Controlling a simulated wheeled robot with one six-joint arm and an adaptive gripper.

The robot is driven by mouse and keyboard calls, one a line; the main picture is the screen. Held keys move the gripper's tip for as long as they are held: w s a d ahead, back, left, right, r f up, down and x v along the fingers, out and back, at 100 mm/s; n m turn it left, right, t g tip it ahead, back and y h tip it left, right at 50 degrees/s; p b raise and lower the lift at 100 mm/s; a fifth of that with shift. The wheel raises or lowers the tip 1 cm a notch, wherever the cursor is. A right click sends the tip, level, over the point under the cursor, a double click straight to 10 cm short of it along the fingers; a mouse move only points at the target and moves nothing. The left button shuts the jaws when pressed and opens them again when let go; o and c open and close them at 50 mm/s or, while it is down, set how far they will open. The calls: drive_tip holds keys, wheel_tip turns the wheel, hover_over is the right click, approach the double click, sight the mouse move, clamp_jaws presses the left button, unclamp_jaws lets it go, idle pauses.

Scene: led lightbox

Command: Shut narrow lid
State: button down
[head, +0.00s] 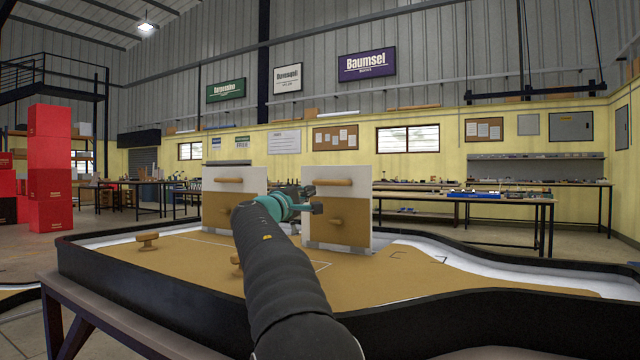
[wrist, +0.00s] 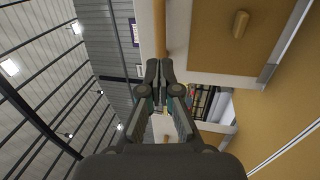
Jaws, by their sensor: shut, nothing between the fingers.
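Two lids stand upright on the brown-topped box (head: 400,280). Each is white above and brown below, with wooden handles. The left lid (head: 222,200) is partly hidden by my arm; the right lid (head: 350,235) appears slightly wider in the picture. I cannot tell for sure which is the narrow one. My gripper (head: 316,199) is shut and empty, overlapping the left edge of the right lid in the head view. In the wrist view my gripper (wrist: 160,65) points at a wooden bar (wrist: 160,28) beside a white panel (wrist: 183,45); whether they touch is unclear.
A black rim (head: 480,305) with a glowing white strip surrounds the box. A small wooden knob (head: 148,241) sits on its top at the left. Red boxes (head: 48,165) stand far left, and workbenches (head: 500,198) are behind at the right.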

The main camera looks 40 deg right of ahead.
sight(326, 183)
drive_tip(key=p+x, duration=0.2)
drive_tip(key=x, duration=0.4)
drive_tip(key=shift+d, duration=0.4)
drive_tip(key=shift+r, duration=0.1)
